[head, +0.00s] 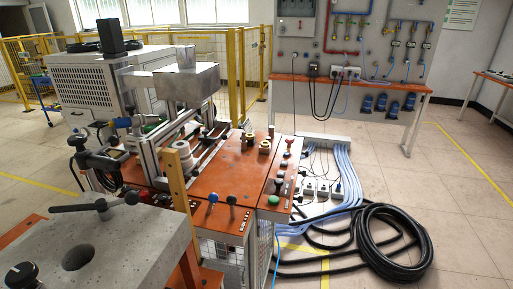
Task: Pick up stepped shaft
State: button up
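A pale metal piece with round steps (179,158), which looks like the stepped shaft, stands upright at the left part of the orange bench top (224,181). A yellowish upright bar in front hides part of its surroundings, and the piece is small in the picture, so I cannot be sure what it is. My gripper is not in view.
A grey machine head on a metal frame (187,81) stands behind the piece. Small brass-coloured parts (265,147) and coloured knobs sit at the bench's right. A grey block (120,250) fills the lower left. Coiled black hose (392,243) lies on the floor at right.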

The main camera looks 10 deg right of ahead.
aim_at(244, 142)
jog(key=i+l+u, duration=0.3)
jog(key=u, duration=0.35)
jog(key=i+l+u, duration=0.2)
jog(key=l, duration=0.15)
jog(key=i+l+u, duration=0.1)
jog(key=l+u, duration=0.15)
jog(key=l, duration=0.15)
jog(key=i+l+u, duration=0.2)
jog(key=l, duration=0.2)
jog(key=k+j, duration=0.05)
jog(key=k, duration=0.05)
